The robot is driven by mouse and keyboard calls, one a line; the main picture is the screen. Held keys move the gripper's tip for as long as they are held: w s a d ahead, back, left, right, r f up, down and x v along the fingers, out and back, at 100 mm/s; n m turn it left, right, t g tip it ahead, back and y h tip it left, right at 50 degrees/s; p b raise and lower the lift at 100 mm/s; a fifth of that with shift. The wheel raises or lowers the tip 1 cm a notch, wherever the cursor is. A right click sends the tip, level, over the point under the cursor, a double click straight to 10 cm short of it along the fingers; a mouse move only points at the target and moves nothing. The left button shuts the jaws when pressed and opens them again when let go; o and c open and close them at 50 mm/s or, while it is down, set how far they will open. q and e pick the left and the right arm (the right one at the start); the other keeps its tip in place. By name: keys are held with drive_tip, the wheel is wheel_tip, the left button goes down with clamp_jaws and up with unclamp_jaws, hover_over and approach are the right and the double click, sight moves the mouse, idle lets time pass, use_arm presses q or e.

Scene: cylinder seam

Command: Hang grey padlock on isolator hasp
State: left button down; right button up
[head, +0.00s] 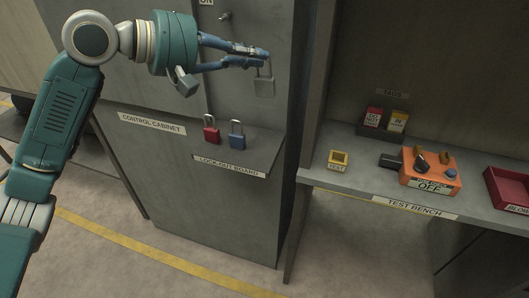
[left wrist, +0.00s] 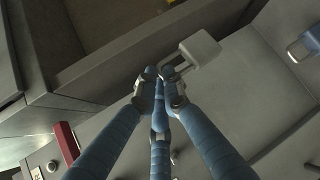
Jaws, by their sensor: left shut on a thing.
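My left gripper (head: 262,56) is shut on the shackle of the grey padlock (head: 264,86). The padlock hangs body-down from the fingertips, in front of the right part of the control cabinet (head: 160,155) and above the lock-out board. In the left wrist view, the grey padlock (left wrist: 200,48) sticks out just beyond the fingertips of the left gripper (left wrist: 163,75). I cannot clearly make out the isolator hasp; an "ON" label (head: 206,2) shows at the top edge, and my arm hides part of the cabinet below it. My right gripper is out of view.
A red padlock (head: 211,134) and a blue padlock (head: 236,137) are at the lock-out board (head: 230,166). The test bench (head: 350,182) at right carries a yellow box (head: 338,159), an orange unit marked OFF (head: 431,166), tags (head: 374,117) and a red tray (head: 508,190).

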use_arm(q)
drive_tip(key=shift+w+d+r, duration=0.1)
drive_tip(key=shift+w+r, duration=0.1)
drive_tip(key=shift+r, duration=0.35)
drive_tip(key=shift+w+d+r, duration=0.1)
drive_tip(key=shift+w+r, duration=0.1)
drive_tip(key=shift+r, duration=0.3)
wheel_tip(320, 180, down, 20)
drive_tip(key=shift+r+p, duration=0.15)
drive_tip(key=shift+p, duration=1.1)
drive_tip(key=c, duration=1.9)
unclamp_jaws()
